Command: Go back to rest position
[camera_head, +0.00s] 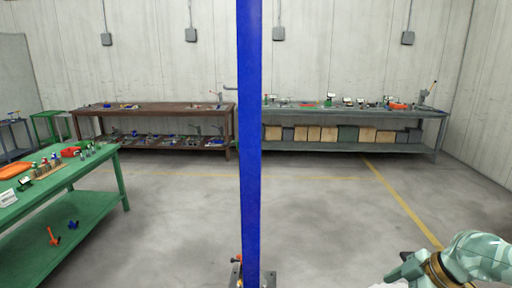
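Part of my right arm, patterned pale green and white, shows in the lower right corner. Its gripper end (402,272) is over the bare floor, apart from the tables. The fingers are too small and partly cut off, so I cannot tell whether they are open or shut. My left gripper is not in view.
A tall blue post (249,150) stands in the middle on a floor plate. A green table (62,180) with several small items is at left. A brown bench (160,107) and a grey bench (350,112) line the back wall. The floor (335,210) between is clear.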

